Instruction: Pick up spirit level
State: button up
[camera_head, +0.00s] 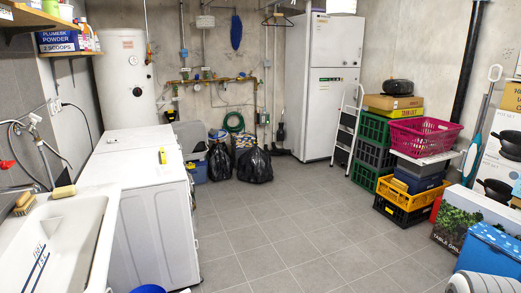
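A small yellow object with a dark part (162,156) stands or lies on the white top of the front-left appliance (135,172), near its right edge. It may be the spirit level, but it is too small to tell for sure. No other thing in view looks clearly like a spirit level. My gripper is not in view.
A white sink (62,243) is at the front left. Black bags (254,166) stand at the back. Stacked crates (407,188), a stepladder (346,132) and boxes (470,218) line the right side. The grey tiled floor (275,235) is clear in the middle.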

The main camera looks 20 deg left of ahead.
aim_at(164, 160)
jog(key=z, duration=0.2)
jog(key=i, duration=1.25)
jog(key=u, duration=2.1)
jog(key=i, duration=1)
jog(key=k, duration=0.65)
